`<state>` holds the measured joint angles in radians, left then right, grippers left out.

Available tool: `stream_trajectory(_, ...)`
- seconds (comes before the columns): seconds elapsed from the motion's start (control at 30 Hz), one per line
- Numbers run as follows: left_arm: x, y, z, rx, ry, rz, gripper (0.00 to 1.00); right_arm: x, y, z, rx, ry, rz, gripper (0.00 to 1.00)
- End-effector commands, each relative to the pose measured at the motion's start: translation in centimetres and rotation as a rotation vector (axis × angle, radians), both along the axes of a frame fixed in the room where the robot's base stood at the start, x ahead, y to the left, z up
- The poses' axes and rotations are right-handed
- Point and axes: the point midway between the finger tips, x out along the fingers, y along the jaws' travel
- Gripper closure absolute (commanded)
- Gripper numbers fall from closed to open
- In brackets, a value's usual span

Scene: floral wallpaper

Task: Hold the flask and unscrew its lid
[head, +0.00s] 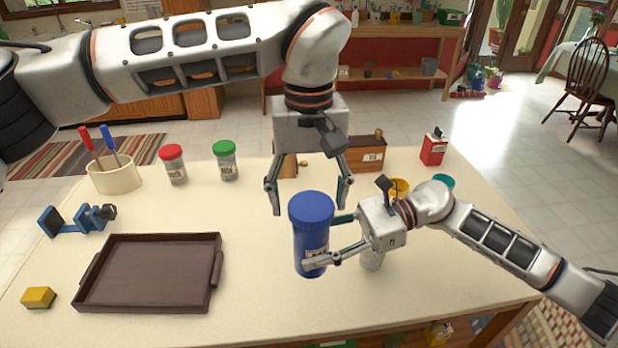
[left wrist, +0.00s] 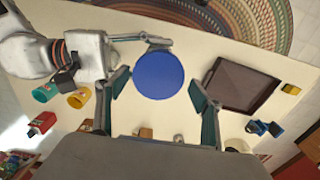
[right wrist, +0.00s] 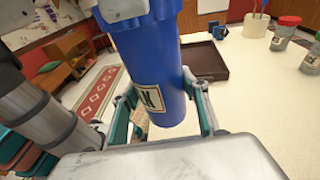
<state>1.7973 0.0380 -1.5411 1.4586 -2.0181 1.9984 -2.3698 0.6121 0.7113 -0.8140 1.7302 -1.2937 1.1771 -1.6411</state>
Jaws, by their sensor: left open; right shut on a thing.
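The flask is a blue cylinder (head: 311,240) with a pale label and a wide blue lid (head: 311,205). It is roughly upright above the table's middle; I cannot tell whether its base touches the table. My right gripper (head: 322,240) is shut on the flask's body from the right, below the lid. In the right wrist view the flask's body (right wrist: 152,65) and label stand between the fingers. My left gripper (head: 309,205) is open and points down over the lid. In the left wrist view the round lid top (left wrist: 158,75) lies between its spread fingers, with gaps on both sides.
A brown tray (head: 150,305) and a yellow sponge (head: 38,297) lie at left, near a blue clamp-like object (head: 75,219). Red-lidded (head: 173,165) and green-lidded (head: 226,161) jars stand behind. Yellow (head: 399,187) and teal (head: 443,182) cups stand behind my right arm. The front table is clear.

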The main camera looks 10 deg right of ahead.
Motion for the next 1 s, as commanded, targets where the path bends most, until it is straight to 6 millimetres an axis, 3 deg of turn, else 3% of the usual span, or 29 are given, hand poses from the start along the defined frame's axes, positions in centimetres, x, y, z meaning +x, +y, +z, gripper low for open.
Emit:
stream_trajectory(0.2,0.0,0.0,-1.5,-0.001,0.001,0.000,0.33,0.0,0.0,0.1,0.001,-0.001,0.000,1.00)
stream_trajectory(0.47,0.0,0.0,-1.6,-0.001,0.000,0.001,0.33,0.0,0.0,0.1,0.001,-0.001,0.000,1.00)
stream_trajectory(0.63,0.0,0.0,-1.6,-0.001,0.000,0.001,0.72,0.0,0.0,0.1,0.001,-0.001,0.000,1.00)
stream_trajectory(0.87,0.0,0.1,-1.6,0.001,0.001,0.013,0.74,0.1,-0.1,0.1,0.001,-0.001,-0.001,1.00)
stream_trajectory(1.0,0.1,0.2,-1.6,0.001,-0.001,0.127,0.74,0.1,-0.1,0.1,0.001,0.000,-0.002,1.00)
